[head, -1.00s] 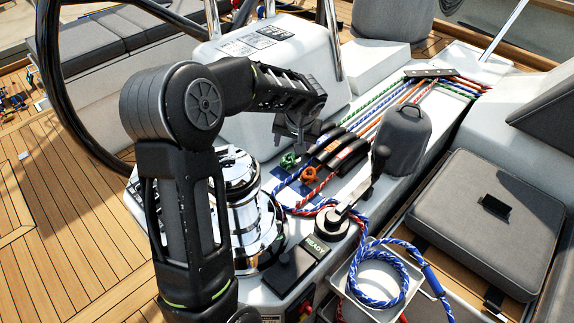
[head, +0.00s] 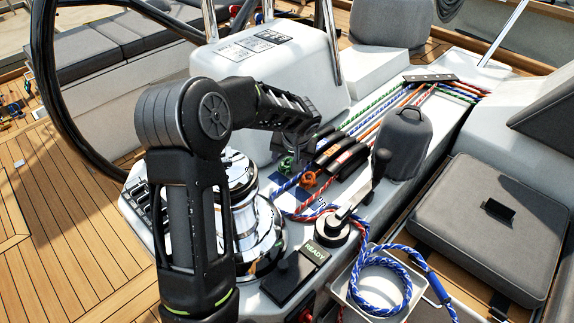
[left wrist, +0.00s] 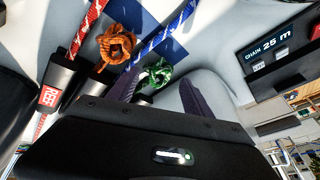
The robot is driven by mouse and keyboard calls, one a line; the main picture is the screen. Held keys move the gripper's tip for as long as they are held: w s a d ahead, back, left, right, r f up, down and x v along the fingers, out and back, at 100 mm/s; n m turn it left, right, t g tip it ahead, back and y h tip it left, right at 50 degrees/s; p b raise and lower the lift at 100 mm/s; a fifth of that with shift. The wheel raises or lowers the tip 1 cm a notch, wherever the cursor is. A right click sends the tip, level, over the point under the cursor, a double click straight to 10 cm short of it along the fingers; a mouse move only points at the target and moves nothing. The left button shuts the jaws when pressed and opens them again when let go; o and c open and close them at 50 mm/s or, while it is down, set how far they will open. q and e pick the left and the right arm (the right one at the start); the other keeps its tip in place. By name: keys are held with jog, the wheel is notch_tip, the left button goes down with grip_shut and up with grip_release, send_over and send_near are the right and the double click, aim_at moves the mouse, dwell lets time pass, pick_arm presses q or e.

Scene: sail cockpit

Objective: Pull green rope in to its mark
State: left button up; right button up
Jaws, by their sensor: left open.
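The green rope (head: 366,113) runs along the deck from the far line organizer to the clutches. Its knotted end (head: 287,166) hangs on the near side of the clutches. In the left wrist view, the green knot (left wrist: 157,73) shows between my two open fingers. My left gripper (head: 293,148) is open and empty, just above the green knot in the head view. I cannot tell whether the fingers touch it. I cannot make out a mark on the green rope. My right gripper is in neither view.
An orange knot (head: 309,178) sits close beside the green one. Blue and red ropes pass there too. The clutches (head: 341,158) stand just beyond. A chrome winch (head: 256,232) is close to my left arm. A blue rope coil (head: 381,284) lies in a tray.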

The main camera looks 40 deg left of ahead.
aim_at(287, 165)
pick_arm(q)
jog(key=x, duration=0.4)
jog(key=shift+f, duration=0.2)
jog(key=shift+c, duration=0.6)
grip_shut()
